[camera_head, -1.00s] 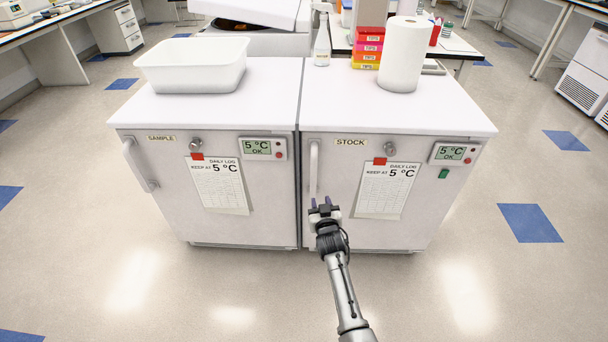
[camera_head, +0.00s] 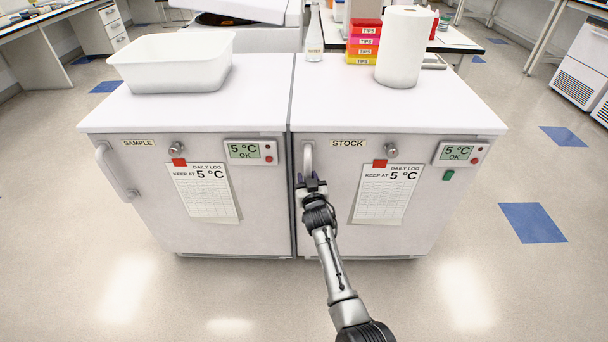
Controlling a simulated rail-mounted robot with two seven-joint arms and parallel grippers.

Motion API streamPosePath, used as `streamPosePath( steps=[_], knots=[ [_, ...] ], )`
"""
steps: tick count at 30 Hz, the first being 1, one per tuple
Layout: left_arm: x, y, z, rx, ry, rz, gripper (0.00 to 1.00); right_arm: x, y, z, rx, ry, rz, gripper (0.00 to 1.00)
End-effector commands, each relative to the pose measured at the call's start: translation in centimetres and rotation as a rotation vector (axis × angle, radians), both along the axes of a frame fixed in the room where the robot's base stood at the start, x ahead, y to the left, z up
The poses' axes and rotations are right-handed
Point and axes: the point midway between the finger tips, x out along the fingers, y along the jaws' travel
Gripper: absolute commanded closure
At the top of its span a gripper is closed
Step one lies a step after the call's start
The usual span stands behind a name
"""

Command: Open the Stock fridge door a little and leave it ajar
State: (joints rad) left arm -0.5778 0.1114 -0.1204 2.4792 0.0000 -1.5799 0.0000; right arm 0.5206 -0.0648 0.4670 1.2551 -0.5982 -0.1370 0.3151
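The Stock fridge (camera_head: 400,130) is the right one of two white under-counter units, and its door (camera_head: 335,215) looks shut. Its pale vertical handle (camera_head: 308,156) is on the door's left edge, below the lid line and left of the STOCK label (camera_head: 348,143). My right gripper (camera_head: 310,180) is at the lower part of this handle, its fingertips seeming to lie either side of the bar. The gripper hides the handle's lower end, so I cannot tell whether the fingers touch or clamp it. My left gripper is not in view.
The Sample fridge (camera_head: 160,220) stands close on the left, with its own handle (camera_head: 115,172). A white tub (camera_head: 170,80), a bottle (camera_head: 314,45), tip boxes (camera_head: 363,45) and a paper roll (camera_head: 403,50) stand on or behind the tops. The floor in front is clear.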

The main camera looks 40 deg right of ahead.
Motion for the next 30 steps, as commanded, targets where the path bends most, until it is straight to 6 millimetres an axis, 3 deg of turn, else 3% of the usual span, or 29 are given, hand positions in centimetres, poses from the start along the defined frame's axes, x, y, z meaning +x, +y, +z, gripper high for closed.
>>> streamPosePath(
  steps=[17, 28, 30],
  knots=[
    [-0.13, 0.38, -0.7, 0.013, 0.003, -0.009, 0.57, 0.56, -0.38, 0.08, 0.0, -0.001, -0.003, 0.64],
    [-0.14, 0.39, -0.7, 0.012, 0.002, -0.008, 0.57, 0.56, -0.38, 0.07, 0.0, -0.001, -0.003, 1.0],
    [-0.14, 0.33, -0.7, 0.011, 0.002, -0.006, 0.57, 0.56, -0.38, 0.07, 0.0, -0.001, -0.003, 1.0]
  ],
)
